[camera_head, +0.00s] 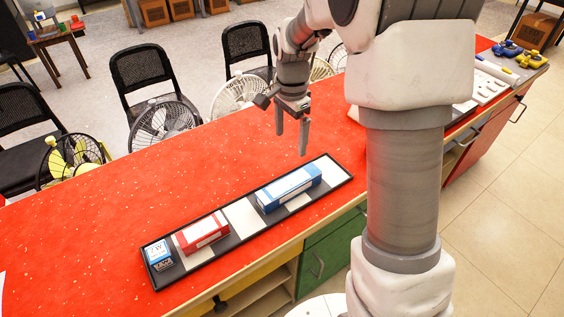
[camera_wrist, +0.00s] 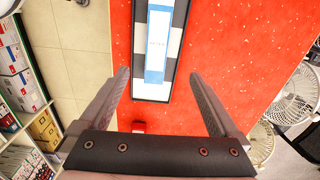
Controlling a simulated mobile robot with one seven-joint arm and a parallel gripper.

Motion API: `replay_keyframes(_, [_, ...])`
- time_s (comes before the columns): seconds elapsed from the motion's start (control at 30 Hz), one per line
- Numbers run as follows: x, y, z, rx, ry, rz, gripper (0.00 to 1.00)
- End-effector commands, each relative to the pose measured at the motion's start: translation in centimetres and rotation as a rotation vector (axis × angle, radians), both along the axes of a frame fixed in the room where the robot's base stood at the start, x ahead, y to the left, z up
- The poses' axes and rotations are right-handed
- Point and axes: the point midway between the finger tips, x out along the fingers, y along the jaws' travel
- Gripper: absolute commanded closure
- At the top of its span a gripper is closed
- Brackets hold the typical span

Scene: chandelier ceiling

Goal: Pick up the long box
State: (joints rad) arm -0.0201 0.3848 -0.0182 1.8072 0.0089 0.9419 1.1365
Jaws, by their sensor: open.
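The long box (camera_head: 288,188) is blue and white and lies on the right part of a narrow black-rimmed tray (camera_head: 346,181) on the red counter. In the wrist view the long box (camera_wrist: 158,45) stands upright in the picture, ahead of the fingertips and roughly between their lines. My gripper (camera_head: 291,144) is open and empty, pointing down above the counter, behind and above the long box. In the wrist view my gripper (camera_wrist: 159,74) has its two fingers wide apart, with nothing between them touching.
A red and white box (camera_head: 202,233) and a small blue and white box (camera_head: 158,256) share the tray, to the left. The red counter (camera_head: 95,215) is clear behind the tray. Chairs (camera_head: 143,75) and fans (camera_head: 163,122) stand along its far side.

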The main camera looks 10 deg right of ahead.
Motion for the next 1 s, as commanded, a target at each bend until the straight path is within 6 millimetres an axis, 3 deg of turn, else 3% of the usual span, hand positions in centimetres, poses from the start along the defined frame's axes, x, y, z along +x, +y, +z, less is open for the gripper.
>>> replay_keyframes(0.17, [0.3, 0.0, -2.1, 0.000, 0.013, -0.022, 0.03])
replay_keyframes(0.6, [0.1, 0.0, -11.1, 0.000, 0.012, -0.019, 0.03])
replay_keyframes(1.0, [-0.5, -0.1, -14.9, 0.001, 0.013, -0.021, 0.03])
